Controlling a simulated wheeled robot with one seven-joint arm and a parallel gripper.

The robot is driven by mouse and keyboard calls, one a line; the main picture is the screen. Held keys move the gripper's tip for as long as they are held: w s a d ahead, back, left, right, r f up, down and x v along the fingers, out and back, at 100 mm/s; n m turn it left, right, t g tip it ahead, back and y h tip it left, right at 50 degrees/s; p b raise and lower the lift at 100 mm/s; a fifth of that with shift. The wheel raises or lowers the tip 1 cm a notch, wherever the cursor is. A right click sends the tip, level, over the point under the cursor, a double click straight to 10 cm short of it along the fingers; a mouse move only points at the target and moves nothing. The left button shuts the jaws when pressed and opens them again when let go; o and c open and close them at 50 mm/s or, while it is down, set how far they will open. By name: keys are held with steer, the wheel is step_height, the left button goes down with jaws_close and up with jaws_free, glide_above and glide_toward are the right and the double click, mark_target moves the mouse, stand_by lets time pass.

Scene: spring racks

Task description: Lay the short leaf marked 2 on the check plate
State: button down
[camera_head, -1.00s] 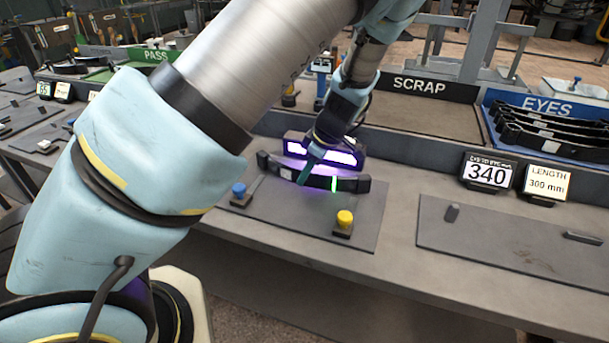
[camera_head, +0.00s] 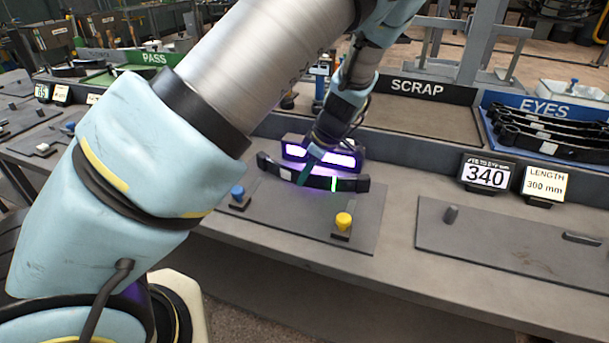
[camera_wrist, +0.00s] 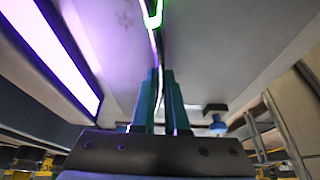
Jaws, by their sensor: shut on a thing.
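A dark, slightly curved leaf (camera_head: 322,182) is in front of a lit purple-white lamp in the head view. It has a pale patch left of my gripper and a bright green-white line to the right. No number is readable on it. My gripper (camera_head: 304,180), with green fingers, is shut on the leaf near its middle; the fingers also show close together in the wrist view (camera_wrist: 160,75). Below the leaf is a grey plate (camera_head: 290,215) with a blue knob (camera_head: 237,192) and a yellow knob (camera_head: 343,221). I cannot tell whether the leaf touches the plate.
The lamp housing (camera_head: 293,141) stands close behind the leaf. To the right, another grey plate (camera_head: 500,238) with two small stops is clear of leaves. Behind it are the 340 display (camera_head: 485,175), the 300 mm sign (camera_head: 544,184) and a blue EYES rack (camera_head: 550,108) holding several leaves.

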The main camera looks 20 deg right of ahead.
steer(key=shift+w+d, duration=0.1)
steer(key=shift+c, duration=1.9)
jaws_free()
steer(key=shift+r+p, duration=3.2)
steer(key=shift+r, duration=0.8)
